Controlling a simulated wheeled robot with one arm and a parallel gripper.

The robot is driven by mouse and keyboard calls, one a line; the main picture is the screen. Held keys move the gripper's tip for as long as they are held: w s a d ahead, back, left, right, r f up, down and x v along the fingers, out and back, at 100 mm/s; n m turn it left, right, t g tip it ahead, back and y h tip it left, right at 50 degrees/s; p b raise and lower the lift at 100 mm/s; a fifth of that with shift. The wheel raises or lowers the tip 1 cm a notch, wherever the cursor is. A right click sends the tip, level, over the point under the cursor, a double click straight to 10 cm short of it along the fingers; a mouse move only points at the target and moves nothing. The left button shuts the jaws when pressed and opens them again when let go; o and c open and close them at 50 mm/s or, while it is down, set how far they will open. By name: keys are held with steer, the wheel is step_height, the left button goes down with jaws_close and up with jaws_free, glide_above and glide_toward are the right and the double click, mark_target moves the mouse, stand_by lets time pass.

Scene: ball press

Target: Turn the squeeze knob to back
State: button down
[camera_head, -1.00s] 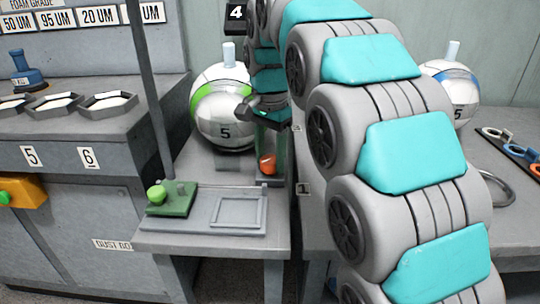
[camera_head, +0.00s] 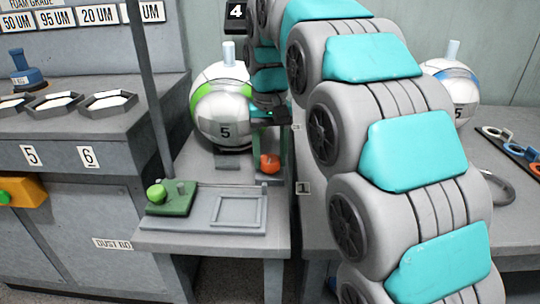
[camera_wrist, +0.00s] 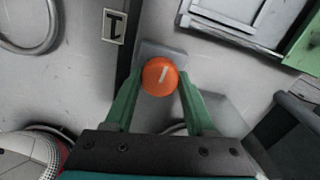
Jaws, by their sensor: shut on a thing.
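The squeeze knob is an orange round knob (camera_wrist: 160,76) with a short white line on its face, and the line leans up and slightly right in the wrist view. In the head view the knob (camera_head: 269,163) sits on a small grey base near the back of the grey table. My gripper (camera_wrist: 159,84) has its two green fingers on either side of the knob, shut on it. In the head view my gripper (camera_head: 270,146) points down at the knob from above. The fingertip contact is partly hidden.
A white and green ball machine marked 5 (camera_head: 222,107) stands close behind and left of the knob. A green block with a green knob (camera_head: 170,197) and a grey tray (camera_head: 238,226) lie in front. A label 1 (camera_head: 304,188) is to the right.

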steer(key=shift+n, duration=0.6)
steer(key=shift+c, duration=1.2)
jaws_free()
steer(key=shift+r, duration=0.1)
